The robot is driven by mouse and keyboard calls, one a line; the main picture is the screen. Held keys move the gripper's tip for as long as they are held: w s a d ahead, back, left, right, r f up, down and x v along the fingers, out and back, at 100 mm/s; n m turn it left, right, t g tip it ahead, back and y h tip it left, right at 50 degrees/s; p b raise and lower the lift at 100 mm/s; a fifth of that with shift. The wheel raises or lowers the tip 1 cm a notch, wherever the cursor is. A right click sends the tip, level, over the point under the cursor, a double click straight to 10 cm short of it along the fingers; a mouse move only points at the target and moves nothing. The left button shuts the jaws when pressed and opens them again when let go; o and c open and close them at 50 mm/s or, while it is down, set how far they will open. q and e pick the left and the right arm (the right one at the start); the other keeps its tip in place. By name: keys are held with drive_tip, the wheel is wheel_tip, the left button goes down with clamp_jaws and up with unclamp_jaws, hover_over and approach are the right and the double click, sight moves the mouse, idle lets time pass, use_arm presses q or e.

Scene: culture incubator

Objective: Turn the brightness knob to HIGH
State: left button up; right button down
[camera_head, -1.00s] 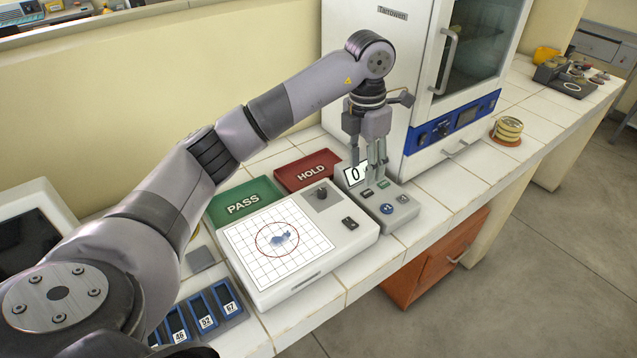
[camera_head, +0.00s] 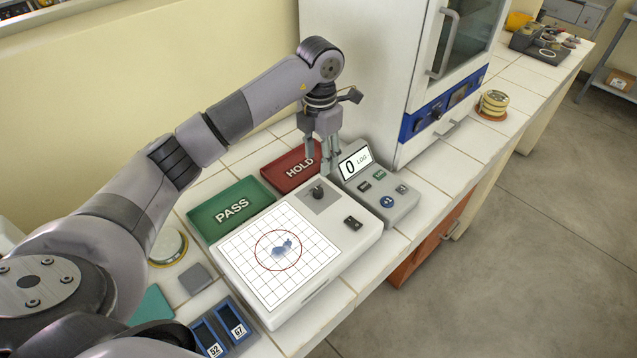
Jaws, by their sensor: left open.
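The brightness knob (camera_head: 318,192) is a small black knob on a grey square plate at the upper right corner of the white light box (camera_head: 335,262). The box's lit grid shows a blue blotch inside a red circle. My left gripper (camera_head: 323,167) points down with its fingers open and empty. It is just above and behind the knob in the picture, and it appears apart from it. Any marks around the knob are too small to read. My right gripper is not in view.
A grey counter unit (camera_head: 384,208) reading 0 stands right of the light box. The green PASS tray (camera_head: 205,216) and red HOLD tray (camera_head: 274,172) lie behind it. A white incubator (camera_head: 370,60) stands at the back. Blue slots (camera_head: 222,325) sit at front left.

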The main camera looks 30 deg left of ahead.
sight(318, 190)
use_arm(q)
wheel_tip(318, 190, down, 10)
drive_tip(key=shift+a+r+p, duration=0.15)
drive_tip(key=shift+r+p, duration=0.05)
drive_tip(key=shift+p, duration=0.9)
drive_tip(key=shift+f, duration=0.5)
drive_tip(key=shift+a+f, duration=0.1)
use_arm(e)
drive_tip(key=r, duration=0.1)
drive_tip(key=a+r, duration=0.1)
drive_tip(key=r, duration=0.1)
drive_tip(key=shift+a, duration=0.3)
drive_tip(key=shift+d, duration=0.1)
use_arm(q)
drive_tip(key=shift+c, duration=0.4)
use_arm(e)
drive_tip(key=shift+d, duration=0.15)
use_arm(q)
drive_tip(key=shift+c, duration=0.6)
clamp_jaws()
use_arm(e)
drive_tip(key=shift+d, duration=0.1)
